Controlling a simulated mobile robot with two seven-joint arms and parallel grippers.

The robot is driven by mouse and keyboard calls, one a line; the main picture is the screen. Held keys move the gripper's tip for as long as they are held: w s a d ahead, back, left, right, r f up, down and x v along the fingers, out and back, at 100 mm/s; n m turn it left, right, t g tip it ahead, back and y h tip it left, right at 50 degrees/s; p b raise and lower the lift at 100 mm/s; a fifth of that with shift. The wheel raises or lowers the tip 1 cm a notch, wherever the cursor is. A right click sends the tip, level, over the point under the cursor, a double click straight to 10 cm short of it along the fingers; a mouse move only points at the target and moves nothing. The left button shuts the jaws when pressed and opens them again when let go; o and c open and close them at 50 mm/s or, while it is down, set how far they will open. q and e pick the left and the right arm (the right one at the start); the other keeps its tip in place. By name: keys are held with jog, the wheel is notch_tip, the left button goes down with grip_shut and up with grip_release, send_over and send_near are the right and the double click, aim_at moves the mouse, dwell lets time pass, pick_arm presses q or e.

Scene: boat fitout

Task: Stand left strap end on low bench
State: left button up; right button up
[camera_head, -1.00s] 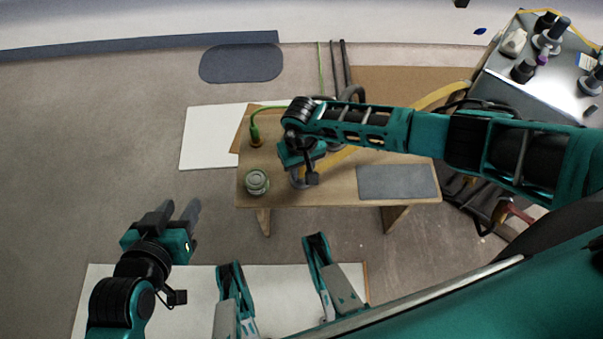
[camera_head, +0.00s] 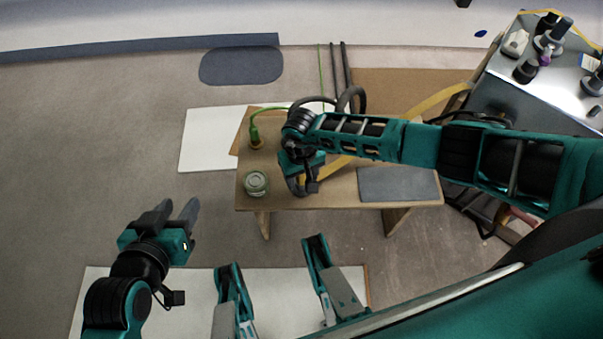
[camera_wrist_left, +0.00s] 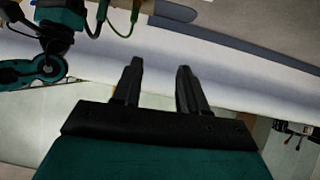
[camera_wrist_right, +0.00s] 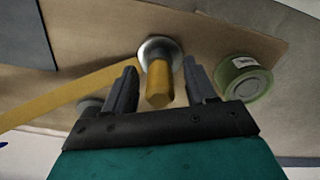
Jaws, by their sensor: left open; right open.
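The low bench (camera_head: 336,191) is a wooden top on short legs, in the middle of the head view. A yellow strap (camera_head: 430,101) runs across it from the upper right to beneath my right gripper (camera_head: 300,185). In the right wrist view, a yellow cylinder (camera_wrist_right: 160,82) with a round metal base stands between the open fingers of my right gripper (camera_wrist_right: 160,80), over the bench top (camera_wrist_right: 105,30). The strap (camera_wrist_right: 65,98) reaches up to beside it; whether they join is hidden. My left gripper (camera_head: 175,210) is open and empty, left of the bench.
A green-grey tape roll (camera_head: 256,183) sits at the bench's left end, near a green-cabled item (camera_head: 255,136). A grey mat (camera_head: 397,184) lies on the right part. A metal table (camera_head: 545,80) with dark fittings stands upper right.

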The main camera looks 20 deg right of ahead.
pick_arm(q)
jog(key=shift+s+f, duration=0.1)
pick_arm(e)
jog(key=shift+r, duration=0.15)
notch_tip(320, 180, up, 12)
jog(key=p, duration=0.4)
pick_arm(q)
jog(key=shift+s+a+r, duration=0.1)
jog(key=shift+a+r, duration=0.25)
jog(key=shift+r, duration=0.2)
jog(key=shift+s+a+r, duration=0.1)
jog(key=shift+a+r, duration=0.25)
jog(key=shift+r, duration=0.2)
jog(key=shift+y, duration=0.3)
